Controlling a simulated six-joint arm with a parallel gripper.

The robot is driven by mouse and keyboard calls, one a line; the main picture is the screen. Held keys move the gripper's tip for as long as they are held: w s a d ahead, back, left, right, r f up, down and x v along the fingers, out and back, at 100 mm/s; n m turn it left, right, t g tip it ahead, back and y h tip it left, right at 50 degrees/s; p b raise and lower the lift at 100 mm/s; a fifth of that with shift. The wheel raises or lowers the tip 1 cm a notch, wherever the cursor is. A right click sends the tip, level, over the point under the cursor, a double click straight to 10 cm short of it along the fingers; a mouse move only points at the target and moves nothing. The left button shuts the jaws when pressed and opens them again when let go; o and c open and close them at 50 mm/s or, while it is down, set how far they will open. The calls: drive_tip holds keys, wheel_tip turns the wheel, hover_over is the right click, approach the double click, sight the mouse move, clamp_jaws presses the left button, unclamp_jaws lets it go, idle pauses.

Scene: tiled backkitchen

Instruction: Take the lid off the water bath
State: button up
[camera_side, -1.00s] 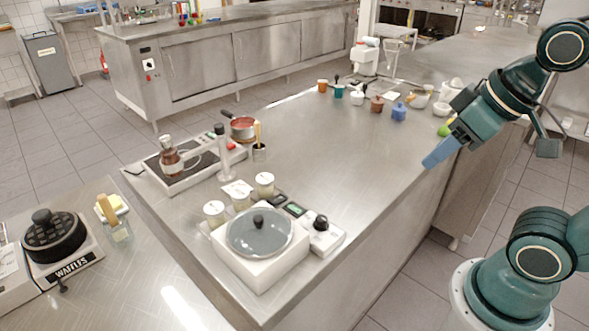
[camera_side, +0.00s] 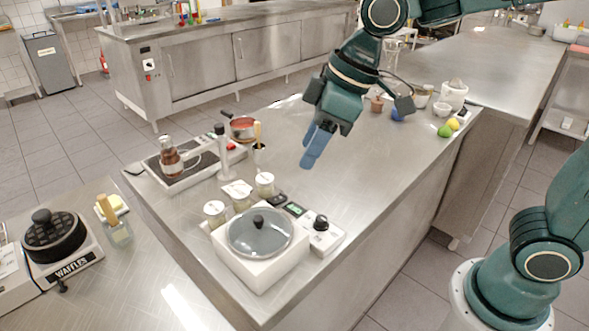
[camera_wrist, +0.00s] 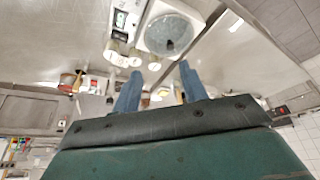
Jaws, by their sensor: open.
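The water bath (camera_side: 262,270) is a white box near the front corner of the steel bench, with a control unit and dark knob on its right side. Its round grey glass lid (camera_side: 245,238) with a black knob (camera_side: 258,221) lies on top. In the wrist view the lid (camera_wrist: 170,34) shows at the top, beyond the fingertips, with the white bath rim (camera_wrist: 146,40) around it. My gripper (camera_side: 312,158) is above the bench, behind and right of the bath and apart from it. Its blue fingers are open in the wrist view (camera_wrist: 158,75) with nothing between them.
Several lidded jars (camera_side: 265,184) stand right behind the bath. A hot plate (camera_side: 180,165) with a brown flask and a red pan (camera_side: 242,128) are farther left. A waffle maker (camera_side: 54,240) sits on the left counter.

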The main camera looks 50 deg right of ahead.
drive_tip(key=shift+w+a+f+n, duration=0.3)
drive_tip(key=shift+w+a, duration=0.2)
drive_tip(key=shift+a, duration=0.3)
drive_tip(key=shift+w+a+f+n, duration=0.25)
drive_tip(key=shift+w+a, duration=0.2)
drive_tip(key=shift+a, duration=0.3)
hover_over(259, 218)
drive_tip(key=s+d, duration=0.2)
drive_tip(key=shift+w+a+f, duration=0.1)
drive_tip(key=shift+f, duration=1.9)
drive_tip(key=shift+w+a+f, duration=0.1)
drive_tip(key=shift+f, duration=1.9)
drive_tip(key=shift+x, duration=2.55)
drive_tip(key=shift+s, duration=0.15)
clamp_jaws()
